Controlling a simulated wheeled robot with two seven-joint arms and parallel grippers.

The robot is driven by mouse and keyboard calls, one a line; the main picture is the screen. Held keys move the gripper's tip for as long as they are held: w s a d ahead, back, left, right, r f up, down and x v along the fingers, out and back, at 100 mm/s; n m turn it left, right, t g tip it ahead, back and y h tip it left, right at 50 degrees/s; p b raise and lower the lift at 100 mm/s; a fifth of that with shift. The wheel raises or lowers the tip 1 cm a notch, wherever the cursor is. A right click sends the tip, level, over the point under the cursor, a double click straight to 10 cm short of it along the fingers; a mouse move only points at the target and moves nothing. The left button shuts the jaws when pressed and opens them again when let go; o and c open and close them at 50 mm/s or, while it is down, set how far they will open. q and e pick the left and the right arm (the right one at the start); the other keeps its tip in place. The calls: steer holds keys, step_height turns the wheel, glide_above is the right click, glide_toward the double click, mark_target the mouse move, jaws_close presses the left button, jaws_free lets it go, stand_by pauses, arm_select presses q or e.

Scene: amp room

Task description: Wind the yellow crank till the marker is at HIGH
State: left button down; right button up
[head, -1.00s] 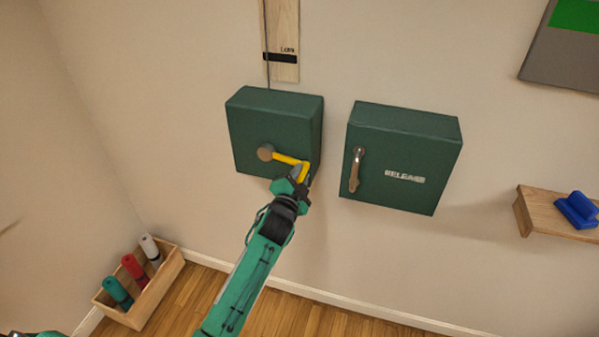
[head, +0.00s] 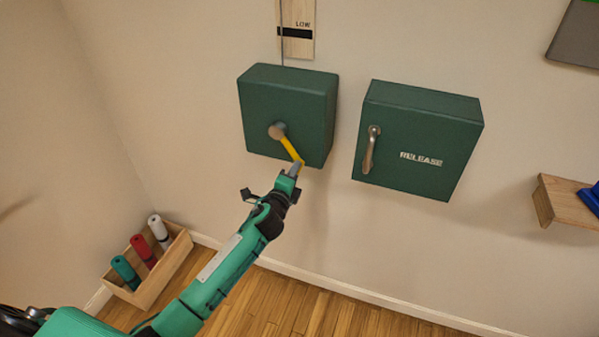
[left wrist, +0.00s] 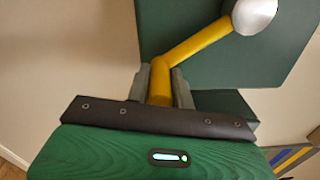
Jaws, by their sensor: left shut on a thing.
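The yellow crank (head: 291,149) sticks out from a round grey hub on the front of the left green box (head: 290,108). In the head view its arm slants down and to the right. My left gripper (head: 294,170) is shut on the crank's handle end. The left wrist view shows the yellow handle (left wrist: 160,82) between the two grey fingers. The marker cannot be made out, and HIGH is out of view. My right gripper is not in view.
A second green box (head: 418,140) marked RELEASE, with a metal lever (head: 371,150), hangs just to the right. A wooden shelf (head: 567,203) with a blue object is farther right. A wooden crate (head: 176,262) with rolled items stands on the floor at left.

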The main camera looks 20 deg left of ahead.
arm_select(q)
steer(key=shift+a+f+m, duration=0.4)
steer(key=shift+f, duration=0.1)
steer(key=c, duration=1.2)
jaws_free()
steer(key=shift+c, duration=0.2)
steer(key=shift+o, duration=0.2)
steer(key=shift+a, duration=0.1)
steer(key=shift+s+r, duration=0.1)
steer(key=shift+r, duration=0.05)
steer(key=s+b, duration=0.3)
steer(key=s, duration=1)
steer(key=shift+s+a, duration=0.2)
steer(key=shift+s, duration=0.15)
